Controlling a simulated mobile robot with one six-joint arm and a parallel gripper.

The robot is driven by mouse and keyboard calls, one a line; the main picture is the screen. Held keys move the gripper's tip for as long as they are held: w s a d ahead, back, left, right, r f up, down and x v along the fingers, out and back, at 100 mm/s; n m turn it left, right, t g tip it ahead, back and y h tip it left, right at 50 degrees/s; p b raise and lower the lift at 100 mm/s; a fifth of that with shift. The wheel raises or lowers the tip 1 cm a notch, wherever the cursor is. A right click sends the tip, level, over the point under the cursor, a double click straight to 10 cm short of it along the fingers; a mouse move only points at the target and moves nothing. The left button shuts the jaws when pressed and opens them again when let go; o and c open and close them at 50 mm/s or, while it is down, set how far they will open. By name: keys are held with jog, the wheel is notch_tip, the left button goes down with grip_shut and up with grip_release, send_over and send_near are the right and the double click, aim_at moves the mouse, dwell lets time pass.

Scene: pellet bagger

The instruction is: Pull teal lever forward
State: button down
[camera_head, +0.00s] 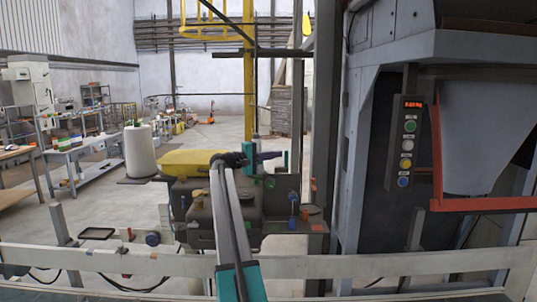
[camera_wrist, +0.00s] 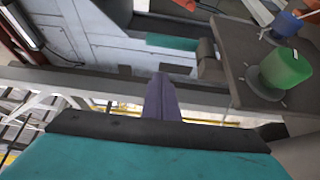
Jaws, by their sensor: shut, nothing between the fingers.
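A teal bar (camera_wrist: 172,42), which looks like the lever's grip, lies near the top middle of the wrist view beside a dark grey rounded piece. In the head view a small teal upright part (camera_head: 286,160) shows just right of my fingertips. It is too small to tell its full shape. My gripper (camera_head: 279,155) has a teal body and purple fingers. It is shut and empty. In the wrist view its fingers (camera_wrist: 160,80) point toward the teal bar, with a gap in the picture between them. The lever's base is not clear.
A green knob (camera_wrist: 285,68) and a blue knob (camera_wrist: 288,22) stand on a dark plate right of the bar. A pale rail (camera_head: 340,265) crosses the front. A button panel (camera_head: 408,142) is on the grey machine at right. A yellow-topped machine (camera_head: 190,162) stands left.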

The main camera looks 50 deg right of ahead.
jog(key=shift+s+d+f+b, duration=0.1)
jog(key=shift+s+d+b, duration=0.2)
jog(key=shift+b, duration=0.45)
jog(key=s+a+b, duration=0.1)
jog(key=b, duration=0.4)
jog(key=shift+s+a, duration=0.1)
jog(key=shift+s+a+p, duration=0.3)
jog(key=shift+s+a, duration=0.4)
jog(key=shift+s, duration=0.05)
